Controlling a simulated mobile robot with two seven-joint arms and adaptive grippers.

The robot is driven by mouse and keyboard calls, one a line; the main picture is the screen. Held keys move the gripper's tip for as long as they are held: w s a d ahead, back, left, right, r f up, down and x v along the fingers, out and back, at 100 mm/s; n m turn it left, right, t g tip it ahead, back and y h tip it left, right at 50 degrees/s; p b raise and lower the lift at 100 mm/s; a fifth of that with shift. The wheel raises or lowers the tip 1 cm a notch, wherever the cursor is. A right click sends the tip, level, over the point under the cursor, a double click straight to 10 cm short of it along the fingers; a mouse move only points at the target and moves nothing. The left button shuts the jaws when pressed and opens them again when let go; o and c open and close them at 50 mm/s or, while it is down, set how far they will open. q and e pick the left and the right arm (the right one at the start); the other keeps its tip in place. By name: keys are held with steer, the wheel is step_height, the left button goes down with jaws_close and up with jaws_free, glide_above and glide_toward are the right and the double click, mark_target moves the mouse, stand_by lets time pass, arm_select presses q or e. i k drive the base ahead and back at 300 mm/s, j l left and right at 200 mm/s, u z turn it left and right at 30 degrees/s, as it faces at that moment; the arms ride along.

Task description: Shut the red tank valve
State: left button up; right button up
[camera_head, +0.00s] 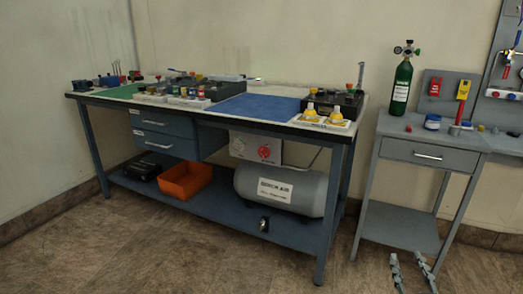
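A green gas cylinder (402,82) stands upright on the grey side cabinet, with a small valve and gauge fitting (407,48) on top. A grey air tank (280,189) with a white label lies on the workbench's lower shelf. I cannot make out a red tank valve for certain on either; the parts are too small. My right gripper (407,259) shows at the bottom right, low in front of the side cabinet. Its two fingers are apart with nothing between them, and it touches neither tank. My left gripper is not in view.
The workbench (319,135) carries trays and a blue mat (252,108). An orange bin (184,181) and a grey box with a red round mark (256,148) are below. The side cabinet (413,151) stands right, a wall panel beyond. The floor in front is clear.

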mark_target(264, 152)
steer(key=i+j, duration=0.3)
steer(key=i+j+z, duration=0.15)
steer(key=i+j, duration=0.45)
steer(key=j, duration=0.15)
steer(key=i+j+z, duration=0.15)
steer(key=i+j, duration=0.4)
steer(key=j, duration=0.25)
steer(key=i+j+z, duration=0.15)
steer(key=j, duration=0.25)
steer(key=i+j, duration=0.35)
steer(key=j+z, duration=0.05)
steer(key=j, duration=0.05)
